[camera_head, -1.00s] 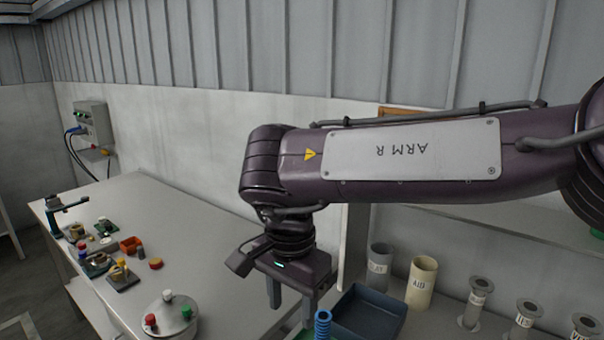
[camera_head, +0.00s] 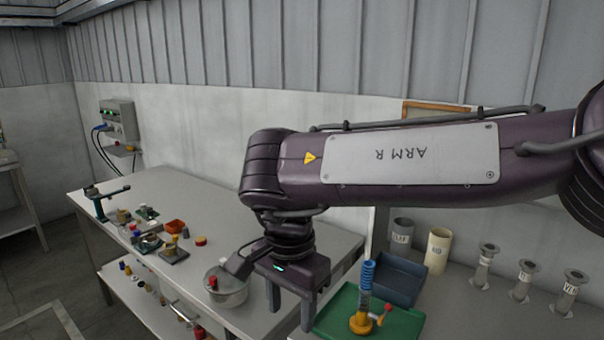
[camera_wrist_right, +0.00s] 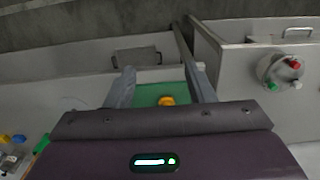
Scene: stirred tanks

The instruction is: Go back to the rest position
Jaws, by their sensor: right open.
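My right gripper (camera_head: 290,305) hangs from my right arm, fingers pointing down, at the right end of the table. Its fingers are apart with nothing between them. In the right wrist view the two fingers of the gripper (camera_wrist_right: 163,82) stand wide apart, with a green tray (camera_wrist_right: 150,95) beyond them. A yellow thing (camera_wrist_right: 167,100) on that tray shows between the fingers. In the head view the green tray (camera_head: 402,325) holds a blue coil-like part (camera_head: 367,285) standing over a yellow base with a red knob (camera_head: 361,322). My left gripper is not in view.
A metal pot (camera_head: 232,290) with coloured knobs stands close left of the right gripper. A blue-grey bin (camera_head: 410,280), labelled cups and flanged metal pieces (camera_head: 487,262) stand to the right.

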